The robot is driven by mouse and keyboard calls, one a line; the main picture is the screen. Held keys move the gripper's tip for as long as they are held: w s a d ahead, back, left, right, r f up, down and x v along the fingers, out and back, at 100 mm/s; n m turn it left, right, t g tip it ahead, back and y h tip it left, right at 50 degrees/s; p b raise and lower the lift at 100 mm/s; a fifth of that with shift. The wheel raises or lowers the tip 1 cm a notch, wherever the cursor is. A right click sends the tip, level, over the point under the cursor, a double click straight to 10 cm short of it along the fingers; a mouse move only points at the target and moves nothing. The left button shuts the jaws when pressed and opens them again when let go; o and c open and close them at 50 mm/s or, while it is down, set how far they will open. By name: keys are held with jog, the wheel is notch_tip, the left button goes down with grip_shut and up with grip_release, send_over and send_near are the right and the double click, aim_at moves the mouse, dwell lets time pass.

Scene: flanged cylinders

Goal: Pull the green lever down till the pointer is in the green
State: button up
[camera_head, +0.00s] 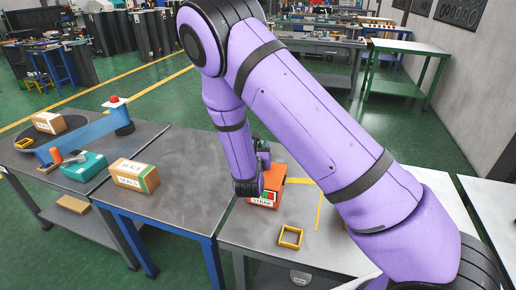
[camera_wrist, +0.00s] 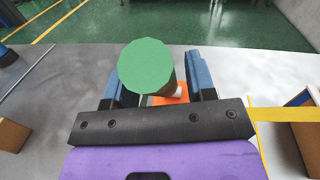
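The green lever shows in the wrist view as a round green end face (camera_wrist: 147,64) on a dark, brownish shaft. It stands between the two blue-grey fingers of my gripper (camera_wrist: 154,72). A gap shows between the lever and the right finger; the left finger is close beside it, and contact there cannot be told. The orange housing (camera_wrist: 168,98) shows behind the lever. In the head view the orange housing (camera_head: 270,186), with a white label on its front, stands on the grey table, partly covered by my wrist. No pointer or green zone can be made out clearly.
A yellow square frame (camera_head: 290,237) lies on the table in front of the housing. A cardboard box (camera_head: 134,175) stands on the table to the left. Further left are a teal case (camera_head: 84,167) and a blue bar (camera_head: 85,136). The table between box and housing is clear.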

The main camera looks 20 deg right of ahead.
grip_shut()
jog(key=shift+s+a+f+n+t+h, duration=0.2)
jog(key=shift+s+a+f+t+h, duration=0.1)
jog(key=shift+s+a+f+t, duration=0.45)
jog(key=shift+s+a+f+n+t+h, duration=0.2)
jog(key=shift+s+a+f+t+h, duration=0.15)
jog(key=shift+s+f+t, duration=0.65)
jog(key=shift+w+g, duration=0.1)
jog(key=shift+g, duration=0.15)
jog(key=shift+o, duration=1.2)
grip_release()
jog(key=shift+a, duration=0.1)
jog(key=v, duration=1)
jog(key=shift+s+f, duration=0.15)
jog(key=shift+s, duration=0.2)
jog(key=shift+a, duration=0.15)
